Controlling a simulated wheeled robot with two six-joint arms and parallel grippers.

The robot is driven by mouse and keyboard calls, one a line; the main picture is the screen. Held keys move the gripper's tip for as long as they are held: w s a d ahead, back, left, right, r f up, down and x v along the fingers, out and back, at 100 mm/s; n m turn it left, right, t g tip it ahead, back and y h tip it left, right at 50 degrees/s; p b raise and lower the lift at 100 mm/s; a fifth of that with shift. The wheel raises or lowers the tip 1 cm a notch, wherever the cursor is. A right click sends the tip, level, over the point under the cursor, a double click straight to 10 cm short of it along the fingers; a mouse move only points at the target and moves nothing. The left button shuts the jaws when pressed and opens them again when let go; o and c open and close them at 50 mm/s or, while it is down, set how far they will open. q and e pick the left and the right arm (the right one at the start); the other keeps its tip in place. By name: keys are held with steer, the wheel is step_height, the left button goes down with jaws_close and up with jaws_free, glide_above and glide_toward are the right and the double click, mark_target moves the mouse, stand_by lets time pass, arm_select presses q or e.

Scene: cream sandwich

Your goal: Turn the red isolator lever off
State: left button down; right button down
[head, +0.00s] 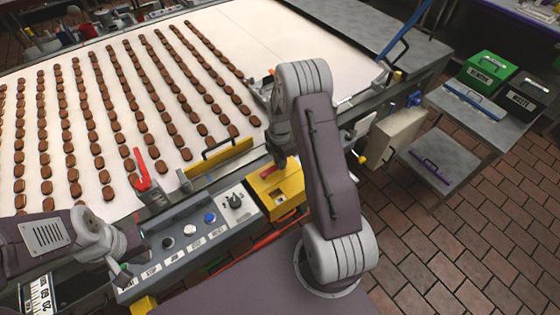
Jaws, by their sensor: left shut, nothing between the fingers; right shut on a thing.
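A yellow isolator box (291,187) stands at the front edge of the conveyor, right of the control panel. The red lever (266,173) shows at its top, mostly hidden by my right arm. My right gripper (281,160) reaches down over the box and is shut on the lever; its fingertips are hard to make out behind the arm. The lever's exact angle cannot be told. My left gripper (121,274) is shut and empty, by the left end of the control panel.
The control panel (190,248) has several buttons and a black knob (234,201). A red-handled tool (141,168) stands behind it. Rows of brown biscuits cover the white belt (290,45). Green (487,69) and black (527,96) bins sit on a side table at right.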

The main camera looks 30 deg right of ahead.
steer(key=shift+w+r, duration=0.1)
steer(key=shift+w, duration=0.1)
steer(key=c, duration=1.3)
jaws_free()
steer(key=shift+s, duration=0.1)
steer(key=shift+r, duration=0.25)
step_height(320, 180, up, 8)
steer(key=shift+r+b, duration=0.25)
steer(key=shift+b, duration=0.7)
steer(key=shift+a, duration=0.1)
